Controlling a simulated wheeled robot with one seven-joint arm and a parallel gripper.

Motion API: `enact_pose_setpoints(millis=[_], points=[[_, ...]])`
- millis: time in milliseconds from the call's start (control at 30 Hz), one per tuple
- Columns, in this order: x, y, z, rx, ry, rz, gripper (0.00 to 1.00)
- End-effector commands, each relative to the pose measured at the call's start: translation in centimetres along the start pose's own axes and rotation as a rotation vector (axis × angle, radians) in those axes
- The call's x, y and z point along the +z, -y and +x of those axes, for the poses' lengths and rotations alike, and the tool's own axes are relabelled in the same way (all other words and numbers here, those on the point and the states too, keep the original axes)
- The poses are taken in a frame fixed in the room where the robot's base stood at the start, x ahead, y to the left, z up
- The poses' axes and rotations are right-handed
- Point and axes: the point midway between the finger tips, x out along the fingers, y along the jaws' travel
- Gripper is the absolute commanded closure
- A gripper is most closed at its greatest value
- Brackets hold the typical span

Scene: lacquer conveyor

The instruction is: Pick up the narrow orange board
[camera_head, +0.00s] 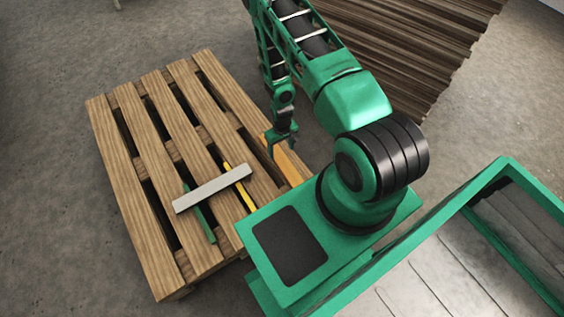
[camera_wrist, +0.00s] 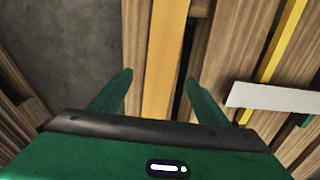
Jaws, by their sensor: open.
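The narrow orange board (camera_head: 289,160) lies on the right side of the wooden pallet, partly hidden by my arm in the head view. In the wrist view the orange board (camera_wrist: 163,60) runs lengthwise between the two green fingers of my gripper (camera_wrist: 157,85). My gripper (camera_head: 281,146) is open and empty, above or at the board in the head view. I cannot tell how far the fingertips are from the board's sides.
The wooden pallet (camera_head: 134,165) has dark gaps between slats. A grey-white board (camera_head: 212,189) lies across a yellow strip (camera_head: 239,185) and a green strip (camera_head: 201,217) left of the orange board. Stacked brown planks (camera_head: 410,40) stand behind. Grey floor is clear at left.

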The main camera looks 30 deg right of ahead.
Motion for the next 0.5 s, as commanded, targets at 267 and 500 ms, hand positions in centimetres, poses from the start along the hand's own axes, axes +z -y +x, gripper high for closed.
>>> enact_pose_setpoints(millis=[267,500], points=[[-0.1,0.1,1.7,0.0,0.0,0.0,0.31],[-0.2,0.2,4.9,0.0,0.001,0.0,0.31]])
